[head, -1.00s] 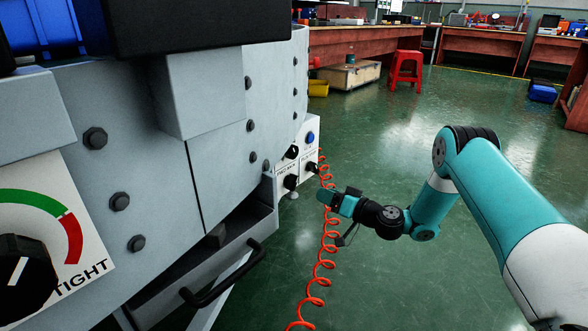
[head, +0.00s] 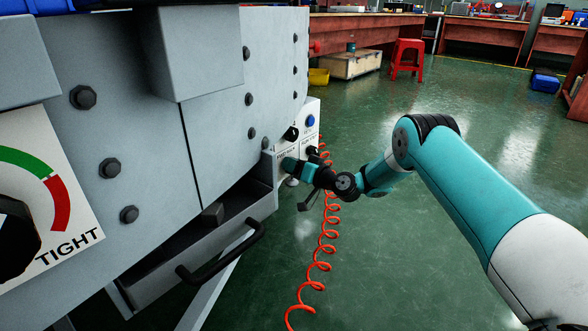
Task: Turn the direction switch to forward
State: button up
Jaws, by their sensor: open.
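A small white control panel (head: 309,122) is fixed at the far end of the grey machine. It carries a blue button (head: 310,121) and several black knobs. One black knob (head: 291,133) shows at the panel's upper left. Another black knob (head: 312,151) shows at the lower right. The panel's labels are too small to read, so I cannot tell which knob is the direction switch. My gripper (head: 287,163) is open, in front of the panel's lower left part, and hides what is there. I cannot tell whether it touches a knob.
A coiled orange hose (head: 322,248) hangs just right of the panel, behind my arm. A large dial (head: 18,240) is at the left. A red stool (head: 406,58) stands far off. Green floor is open on the right.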

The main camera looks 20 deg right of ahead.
grip_shut()
jog(key=shift+n, duration=0.4)
jog(key=n+b, duration=0.1)
jog(key=n, duration=0.4)
jog(key=shift+s+a+f+n, duration=0.1)
jog(key=shift+n, duration=0.2)
jog(key=n+b, duration=0.1)
jog(key=n, duration=0.4)
jog(key=shift+s+b, duration=0.1)
jog(key=shift+b, duration=0.2)
jog(key=shift+n, duration=0.4)
grip_release()
jog(key=shift+a, duration=0.1)
